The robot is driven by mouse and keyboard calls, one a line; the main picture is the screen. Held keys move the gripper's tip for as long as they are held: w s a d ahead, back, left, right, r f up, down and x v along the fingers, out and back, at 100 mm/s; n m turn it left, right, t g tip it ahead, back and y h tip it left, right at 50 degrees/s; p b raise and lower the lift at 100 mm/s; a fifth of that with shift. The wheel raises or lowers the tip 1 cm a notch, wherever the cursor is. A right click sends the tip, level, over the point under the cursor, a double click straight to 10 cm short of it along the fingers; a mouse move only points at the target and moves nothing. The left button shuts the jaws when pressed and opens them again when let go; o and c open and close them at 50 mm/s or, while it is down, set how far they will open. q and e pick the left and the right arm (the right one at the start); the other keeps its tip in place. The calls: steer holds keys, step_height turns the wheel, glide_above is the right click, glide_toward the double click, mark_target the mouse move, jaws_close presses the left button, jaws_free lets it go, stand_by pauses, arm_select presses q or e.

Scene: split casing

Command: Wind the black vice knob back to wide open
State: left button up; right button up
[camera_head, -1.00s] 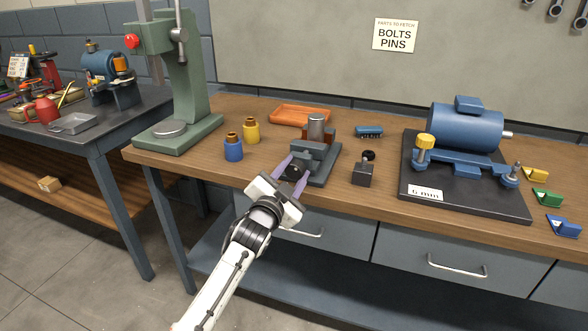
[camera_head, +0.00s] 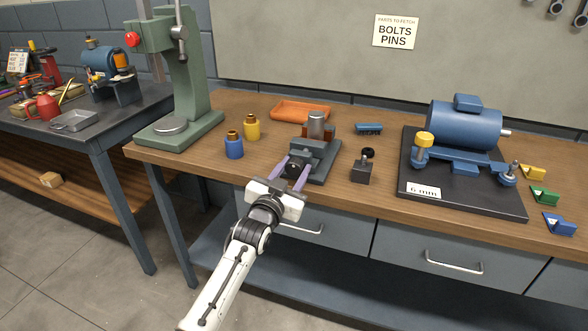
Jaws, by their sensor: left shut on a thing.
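The grey-green vice (camera_head: 322,165) stands near the front edge of the wooden bench. A grey metal cylinder (camera_head: 316,124) with a brownish part below it stands at the vice's back; the jaw gap is hard to make out. The black vice knob (camera_head: 299,168) faces the front edge. My left gripper (camera_head: 292,170) reaches in from the front, its two purple fingers on either side of the knob and shut on it. The fingers partly hide the knob. My right gripper is not in view.
A small dark block with a black knob (camera_head: 361,172) stands just right of the vice. Blue (camera_head: 234,147) and yellow (camera_head: 251,129) bottles stand to its left, an orange tray (camera_head: 300,106) behind. A blue motor on a dark plate (camera_head: 460,203) fills the right.

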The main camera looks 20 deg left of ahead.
arm_select(q)
steer(key=o, duration=1.1)
steer(key=shift+c, duration=0.2)
steer(key=s, duration=1)
steer(key=shift+s+a, duration=0.15)
steer(key=shift+s, duration=0.05)
steer(key=shift+f, duration=0.1)
steer(key=s+d+f+g+h, duration=0.15)
steer(key=s+f+g, duration=0.35)
steer(key=s+f, duration=1.1)
steer(key=s+d+f+g, duration=0.3)
steer(key=s+f, duration=0.9)
steer(key=s, duration=0.4)
steer(key=shift+s+d+n+g, duration=0.15)
steer(key=shift+s+n+g, duration=0.2)
steer(key=shift+g, duration=0.35)
